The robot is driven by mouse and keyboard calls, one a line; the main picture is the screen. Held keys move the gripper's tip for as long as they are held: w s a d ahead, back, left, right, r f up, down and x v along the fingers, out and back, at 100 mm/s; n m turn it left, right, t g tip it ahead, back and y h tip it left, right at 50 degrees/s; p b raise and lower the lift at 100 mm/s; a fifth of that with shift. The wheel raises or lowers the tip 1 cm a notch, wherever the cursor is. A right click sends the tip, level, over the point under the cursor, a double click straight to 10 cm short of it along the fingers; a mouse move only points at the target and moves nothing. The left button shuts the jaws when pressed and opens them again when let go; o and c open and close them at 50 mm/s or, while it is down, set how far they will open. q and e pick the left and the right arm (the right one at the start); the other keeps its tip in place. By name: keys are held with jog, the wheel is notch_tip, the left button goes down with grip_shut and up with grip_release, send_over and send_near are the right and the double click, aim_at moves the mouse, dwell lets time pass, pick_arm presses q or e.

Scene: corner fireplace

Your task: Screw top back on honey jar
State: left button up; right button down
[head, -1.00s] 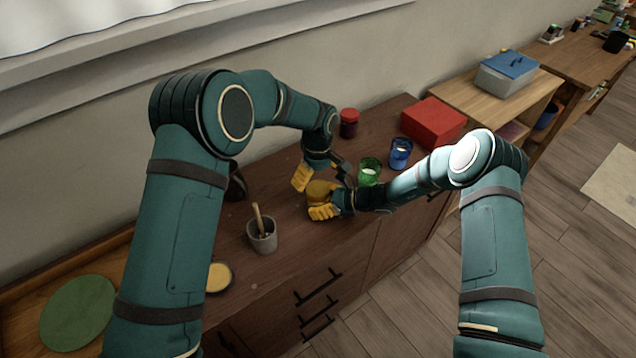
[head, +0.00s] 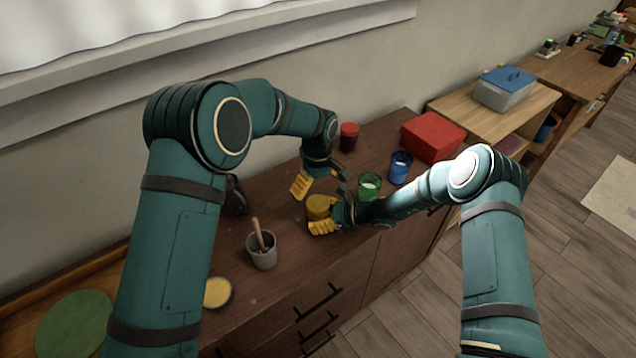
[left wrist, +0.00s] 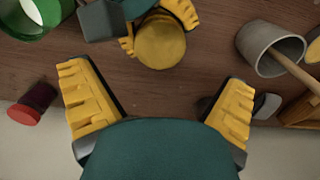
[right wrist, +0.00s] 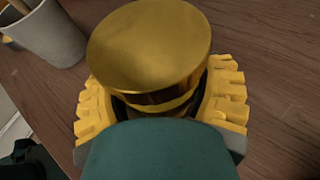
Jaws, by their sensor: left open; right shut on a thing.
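The honey jar with its gold top (head: 318,207) stands on the brown dresser. In the right wrist view the broad gold top (right wrist: 150,45) covers the jar; a yellowish band shows beneath its rim. I cannot tell how tightly it sits. My right gripper (right wrist: 162,88) is shut around the jar below the top, and it comes in from the right in the head view (head: 335,216). My left gripper (head: 320,182) is open and empty, just above and behind the jar. In the left wrist view the round top (left wrist: 160,43) lies beyond the spread left fingers (left wrist: 158,80).
A grey cup with a wooden stick (head: 261,252) and a yellow disc (head: 217,292) are to the left. A green glass (head: 369,187), blue glass (head: 400,168) and red box (head: 433,136) are to the right. A red-topped jar (head: 349,137) stands behind, near the wall.

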aim_at(318, 202)
pick_arm(q)
notch_tip(318, 202, down, 7)
jog(key=shift+r, duration=0.15)
dwell(0.4)
jog(key=c, duration=1.3)
jog(key=o, duration=1.2)
jog(key=shift+o, duration=0.2)
jog(key=shift+r, duration=2.25)
jog(key=shift+o, duration=0.3)
notch_tip(318, 202, up, 12)
